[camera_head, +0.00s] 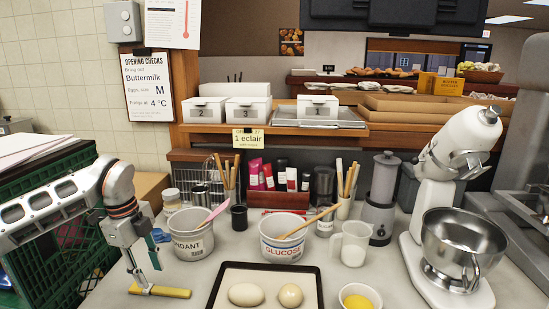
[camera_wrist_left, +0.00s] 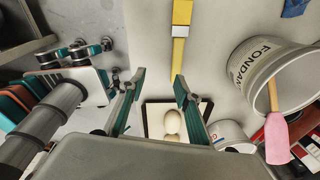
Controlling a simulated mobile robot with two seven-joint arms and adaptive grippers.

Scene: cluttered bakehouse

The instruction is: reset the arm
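My left arm comes in from the left in the head view, and its gripper (camera_head: 147,272) points down over the counter's front left. In the wrist view the two teal fingers of the left gripper (camera_wrist_left: 160,78) are spread apart with nothing between them. A yellow bar (camera_head: 168,291) lies on the counter beside the fingertips in the head view. In the wrist view the yellow bar (camera_wrist_left: 181,40) has a pale band and lies beyond the fingertips. Whether a finger touches it is unclear. My right gripper is not in view.
A fondant tub (camera_head: 192,238) and glucose tub (camera_head: 281,240) stand right of the gripper. A dark-rimmed tray (camera_head: 316,274) holds two pale ovals. A green crate (camera_head: 57,243) is at left, a stand mixer (camera_head: 436,200) at right. A white jug (camera_head: 351,243) stands mid-counter.

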